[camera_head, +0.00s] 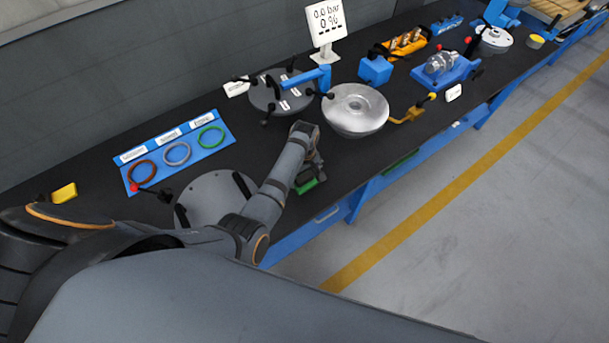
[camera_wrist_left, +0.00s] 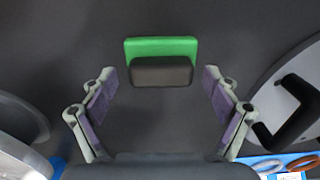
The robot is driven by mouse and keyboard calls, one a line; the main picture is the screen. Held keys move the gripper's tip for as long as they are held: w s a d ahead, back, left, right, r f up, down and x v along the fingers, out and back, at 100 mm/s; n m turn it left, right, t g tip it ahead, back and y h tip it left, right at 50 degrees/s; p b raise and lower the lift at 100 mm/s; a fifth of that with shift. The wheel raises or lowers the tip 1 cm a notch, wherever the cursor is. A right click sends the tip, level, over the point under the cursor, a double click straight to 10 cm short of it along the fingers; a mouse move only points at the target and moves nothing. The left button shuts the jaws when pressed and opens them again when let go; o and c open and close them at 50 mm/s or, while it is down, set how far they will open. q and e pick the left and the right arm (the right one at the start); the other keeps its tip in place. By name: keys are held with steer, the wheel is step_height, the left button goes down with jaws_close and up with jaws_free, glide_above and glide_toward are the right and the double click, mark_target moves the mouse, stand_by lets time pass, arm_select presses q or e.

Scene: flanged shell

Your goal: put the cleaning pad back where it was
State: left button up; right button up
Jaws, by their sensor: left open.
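The cleaning pad, a green pad (camera_wrist_left: 160,46) with a dark grip block on it, lies on the black bench top, and its green edge (camera_head: 309,185) shows in the head view near the bench's front edge. My left gripper (camera_wrist_left: 158,77) is open above it, with one finger to each side in the wrist view and nothing held. In the head view the left gripper (camera_head: 311,172) partly hides the pad. I cannot tell how high the fingers are over the bench. My right gripper is not in view.
A round grey plate with black handles (camera_head: 210,196) lies left of my arm. A silver flanged shell (camera_head: 356,107) stands behind right. A blue board (camera_head: 212,143) holds three coloured rings. A small yellow block (camera_head: 64,193) lies far left. The bench's front edge is close.

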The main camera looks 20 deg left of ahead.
mark_target(304, 176)
arm_select(q)
step_height(304, 176, up, 7)
steer(key=p, duration=0.5)
steer(key=shift+f, duration=0.15)
step_height(304, 176, up, 4)
steer(key=shift+r, duration=0.2)
